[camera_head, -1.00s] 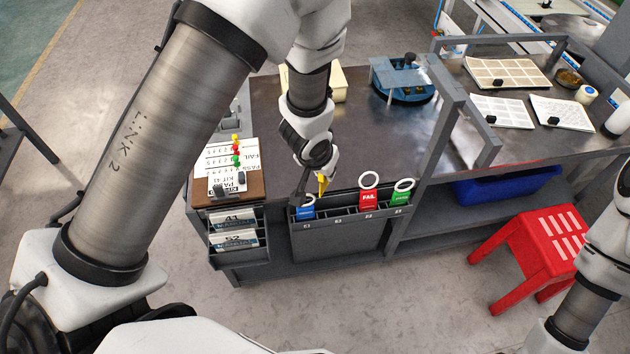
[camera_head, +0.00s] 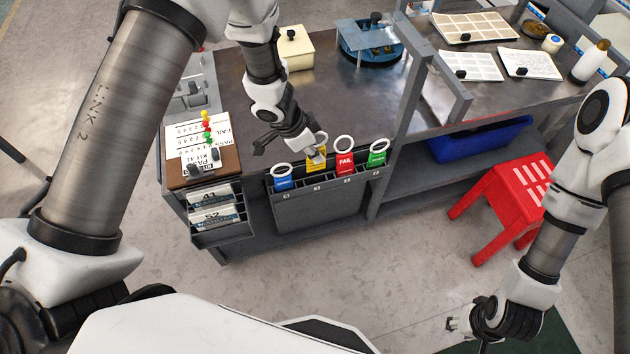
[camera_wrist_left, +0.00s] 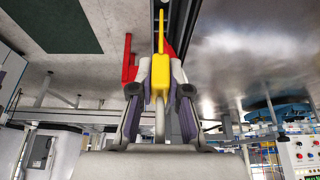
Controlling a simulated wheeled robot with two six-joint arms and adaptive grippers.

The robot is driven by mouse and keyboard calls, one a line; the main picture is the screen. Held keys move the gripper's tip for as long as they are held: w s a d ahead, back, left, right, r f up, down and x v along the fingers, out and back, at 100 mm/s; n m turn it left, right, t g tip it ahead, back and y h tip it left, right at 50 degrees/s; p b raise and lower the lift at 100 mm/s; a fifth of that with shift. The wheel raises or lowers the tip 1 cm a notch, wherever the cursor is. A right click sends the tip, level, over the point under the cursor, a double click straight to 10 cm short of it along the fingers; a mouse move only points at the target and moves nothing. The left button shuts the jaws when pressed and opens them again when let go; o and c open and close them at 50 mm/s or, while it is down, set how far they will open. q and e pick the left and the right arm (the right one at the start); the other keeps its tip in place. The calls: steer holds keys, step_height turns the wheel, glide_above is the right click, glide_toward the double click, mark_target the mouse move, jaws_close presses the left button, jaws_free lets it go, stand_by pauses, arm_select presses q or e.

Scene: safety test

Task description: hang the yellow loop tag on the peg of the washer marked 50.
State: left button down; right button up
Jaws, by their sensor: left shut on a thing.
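The yellow loop tag (camera_head: 316,162) is at the rack between the blue and red tags, its pale ring upward. I cannot tell whether its lower end is in the slot. My left gripper (camera_head: 317,152) is shut on the tag from above. In the left wrist view the yellow tag (camera_wrist_left: 159,78) is edge-on between the fingers (camera_wrist_left: 160,95), its ring toward the palm. My right gripper (camera_head: 460,325) is empty at lower right, over the floor; its jaws are too small to judge. No washer marked 50 can be made out.
The tag rack (camera_head: 330,190) on the bench front also holds blue (camera_head: 284,182), red FAIL (camera_head: 345,162) and green (camera_head: 376,155) tags. A grey upright (camera_head: 405,115) stands right of it. A red stool (camera_head: 505,195) is at right. Floor in front is clear.

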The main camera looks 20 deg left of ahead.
mark_target(314, 170)
arm_select(q)
step_height(314, 170, down, 8)
steer(key=shift+f, duration=0.15)
steer(key=shift+f+b, duration=0.1)
steer(key=shift+b, duration=0.25)
steer(key=c, duration=1.1)
jaws_free()
steer(key=shift+c, duration=0.2)
arm_select(e)
steer(key=shift+f, duration=0.7)
arm_select(q)
steer(key=shift+b, duration=0.65)
steer(key=p+v, duration=0.1)
steer(key=v, duration=0.6)
steer(key=shift+r, duration=0.4)
arm_select(e)
steer(key=shift+r, duration=0.1)
arm_select(q)
steer(key=shift+w+a, duration=0.1)
